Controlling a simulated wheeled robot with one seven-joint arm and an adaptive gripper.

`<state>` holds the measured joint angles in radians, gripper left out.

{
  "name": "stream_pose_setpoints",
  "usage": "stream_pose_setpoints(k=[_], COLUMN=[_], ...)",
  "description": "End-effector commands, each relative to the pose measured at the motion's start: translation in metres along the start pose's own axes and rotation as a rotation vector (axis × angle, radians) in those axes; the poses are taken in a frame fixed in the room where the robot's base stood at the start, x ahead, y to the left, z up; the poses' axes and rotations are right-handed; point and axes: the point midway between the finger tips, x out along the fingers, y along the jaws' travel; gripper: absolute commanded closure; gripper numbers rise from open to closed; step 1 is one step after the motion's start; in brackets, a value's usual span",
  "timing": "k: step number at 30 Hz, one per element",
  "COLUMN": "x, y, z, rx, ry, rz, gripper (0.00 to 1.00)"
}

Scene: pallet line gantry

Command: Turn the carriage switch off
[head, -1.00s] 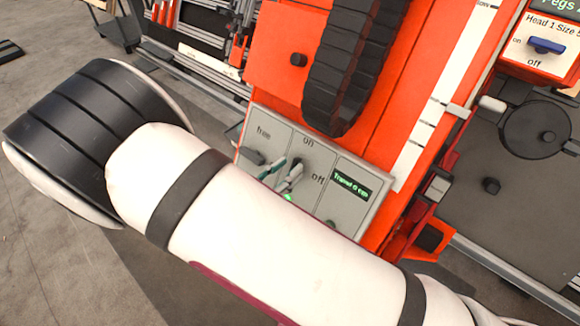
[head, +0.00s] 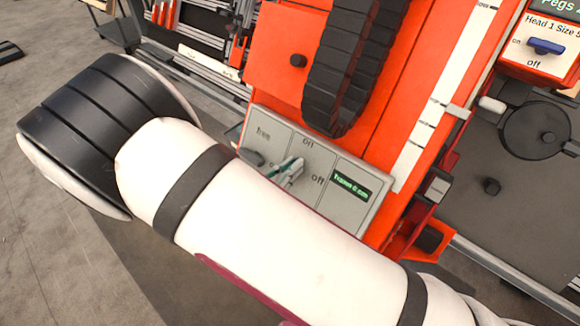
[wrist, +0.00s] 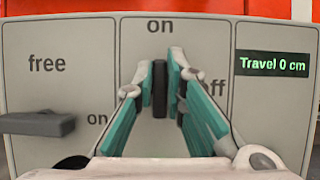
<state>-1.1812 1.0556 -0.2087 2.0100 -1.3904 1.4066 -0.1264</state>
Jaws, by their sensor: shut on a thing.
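The carriage switch (wrist: 160,88) is a dark upright lever on a grey control panel (wrist: 80,80). It points up toward the "on" label; an "off" label is partly hidden to its right. My gripper (wrist: 160,75) is shut on the lever, one teal-lined finger on each side. In the head view my gripper (head: 290,168) shows at the panel, and my arm hides the panel's lower part. The lever's base is hidden by the gripper in the wrist view.
A second grey lever (wrist: 38,123) lies sideways on the left, under "free". A display (wrist: 272,64) reads "Travel 0 cm". Behind are an orange gantry (head: 270,45), a black cable chain (head: 335,95) and a blue switch (head: 545,46) at upper right.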

Motion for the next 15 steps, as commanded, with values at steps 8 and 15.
stream_pose_setpoints(k=[8,15], x=[-0.0006,-0.0011], y=[-0.0003,0.0004], z=[0.0017,0.0022], rx=[-0.109,-0.29], ry=[-0.001,0.0], rz=[0.057,0.153], gripper=[1.0,1.0])
